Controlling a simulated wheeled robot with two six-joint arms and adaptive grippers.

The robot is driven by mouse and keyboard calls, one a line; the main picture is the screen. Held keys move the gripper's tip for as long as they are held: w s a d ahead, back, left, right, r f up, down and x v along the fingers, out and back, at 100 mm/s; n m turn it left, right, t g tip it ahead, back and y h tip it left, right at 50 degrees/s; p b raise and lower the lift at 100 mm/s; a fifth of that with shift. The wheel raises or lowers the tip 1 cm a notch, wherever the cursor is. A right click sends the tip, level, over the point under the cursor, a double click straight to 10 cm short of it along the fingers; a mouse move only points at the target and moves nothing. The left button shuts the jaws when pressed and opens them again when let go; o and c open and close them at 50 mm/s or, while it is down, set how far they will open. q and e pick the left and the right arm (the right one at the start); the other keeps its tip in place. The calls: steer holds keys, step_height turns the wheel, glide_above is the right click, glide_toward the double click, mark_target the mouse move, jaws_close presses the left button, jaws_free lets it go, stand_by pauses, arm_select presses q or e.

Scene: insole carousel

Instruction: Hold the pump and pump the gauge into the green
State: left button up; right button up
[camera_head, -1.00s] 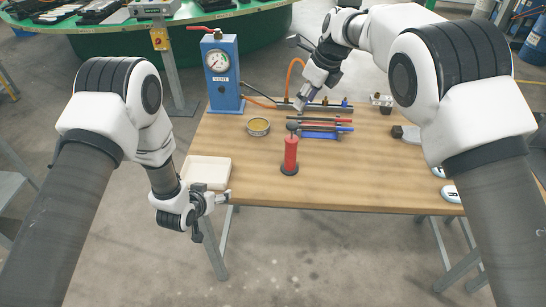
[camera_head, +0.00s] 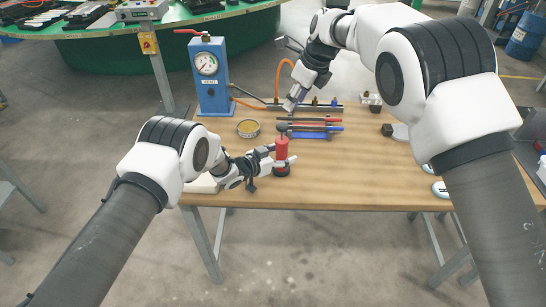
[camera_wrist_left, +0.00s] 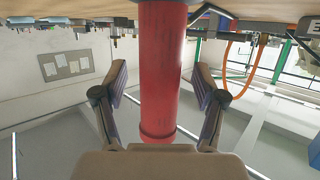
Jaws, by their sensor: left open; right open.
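The red pump (camera_head: 281,150) stands upright near the table's front edge, with a dark knob on top. My left gripper (camera_head: 280,156) is open at the pump, with its fingers reaching to either side of the barrel. In the left wrist view the red barrel (camera_wrist_left: 162,75) stands between the two spread fingers (camera_wrist_left: 160,95), with gaps on both sides. The gauge (camera_head: 206,64) is a white dial on a blue box (camera_head: 212,98) at the back left; its needle reading is too small to tell. My right gripper (camera_head: 291,101) is open above the table's back part, apart from the pump.
A pale tray (camera_head: 203,186) is partly hidden by my left arm. An orange hose (camera_head: 278,75) curves behind. The table's right front (camera_head: 360,185) is clear.

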arm_select(q)
steer(key=shift+c, duration=0.7)
jaws_close()
arm_select(e)
steer(key=shift+s, duration=0.1)
jaws_close()
stand_by(0.9)
arm_select(q)
steer(key=shift+s, duration=0.1)
